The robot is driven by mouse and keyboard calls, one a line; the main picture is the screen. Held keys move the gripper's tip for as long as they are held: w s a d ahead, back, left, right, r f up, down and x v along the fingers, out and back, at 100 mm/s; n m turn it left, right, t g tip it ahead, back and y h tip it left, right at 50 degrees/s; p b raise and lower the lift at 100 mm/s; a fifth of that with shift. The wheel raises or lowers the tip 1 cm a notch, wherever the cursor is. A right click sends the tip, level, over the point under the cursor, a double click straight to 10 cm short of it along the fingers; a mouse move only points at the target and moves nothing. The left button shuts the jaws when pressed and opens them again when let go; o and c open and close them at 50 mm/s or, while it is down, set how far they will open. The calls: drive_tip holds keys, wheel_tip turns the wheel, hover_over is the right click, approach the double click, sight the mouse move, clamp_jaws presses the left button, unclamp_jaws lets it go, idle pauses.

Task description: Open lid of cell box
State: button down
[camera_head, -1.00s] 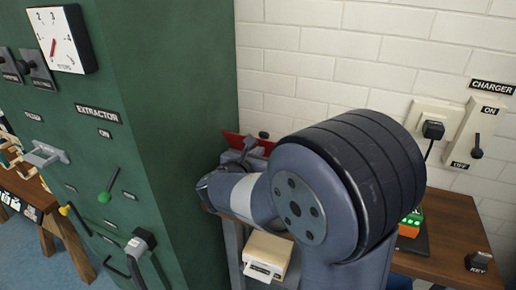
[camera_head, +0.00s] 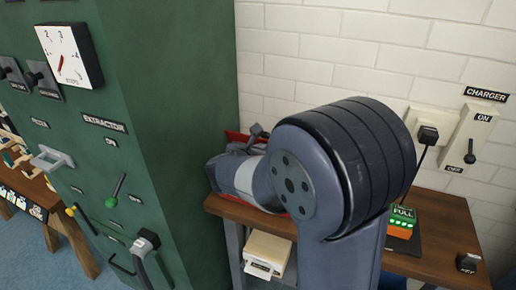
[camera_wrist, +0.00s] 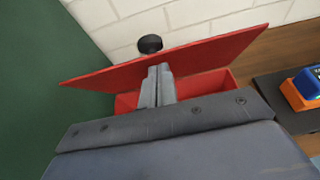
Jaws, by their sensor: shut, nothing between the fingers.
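The cell box (camera_wrist: 218,82) is red and stands on the wooden bench against the wall. Its red lid (camera_wrist: 210,50) is raised and tilted in the wrist view, with a black knob (camera_wrist: 150,43) beyond it. My gripper (camera_wrist: 159,70) is shut and empty. Its fingers reach over the box opening, with the tips at the lid's face; I cannot tell if they touch. In the head view the lid (camera_head: 233,137) shows as a small red strip behind my gripper (camera_head: 255,134), and my arm hides most of the box.
The green cabinet (camera_head: 160,120) stands close on the left. White brick wall (camera_head: 320,60) is behind. A white box (camera_head: 267,254) sits below the bench.

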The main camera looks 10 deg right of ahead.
drive_tip(key=shift+w+d+r+p, duration=0.15)
drive_tip(key=shift+w+d+r, duration=0.25)
drive_tip(key=shift+w, duration=0.2)
drive_tip(key=shift+w+d+r+p, duration=0.15)
drive_tip(key=shift+w+d+r, duration=0.15)
drive_tip(key=shift+w+d, duration=0.3)
drive_tip(key=shift+w+d+r+p, duration=0.15)
drive_tip(key=shift+w+d+r, duration=0.2)
drive_tip(key=shift+w, duration=0.3)
